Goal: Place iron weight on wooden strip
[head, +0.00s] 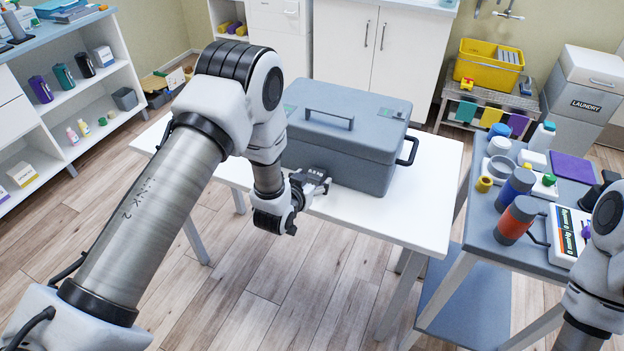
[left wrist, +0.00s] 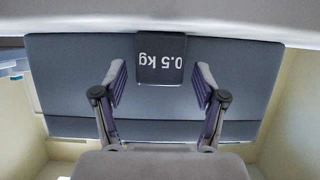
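The iron weight (left wrist: 160,57) is a small dark block marked "0.5 kg". In the left wrist view it shows upside down, on the white tabletop against the front of the big grey box. My left gripper (left wrist: 160,83) is open, its two fingers spread either side of the weight's width, the weight at or just beyond the fingertips. In the head view the left gripper (head: 318,186) is low at the box's front face, and hides part of the weight. I cannot make out a wooden strip. My right gripper is out of view.
The grey lidded box (head: 345,130) fills much of the white table (head: 425,205). A grey-blue table (head: 482,232) on the right holds bottles, a purple cloth (head: 573,167) and small items. My right arm is at the right edge. Open floor lies in front.

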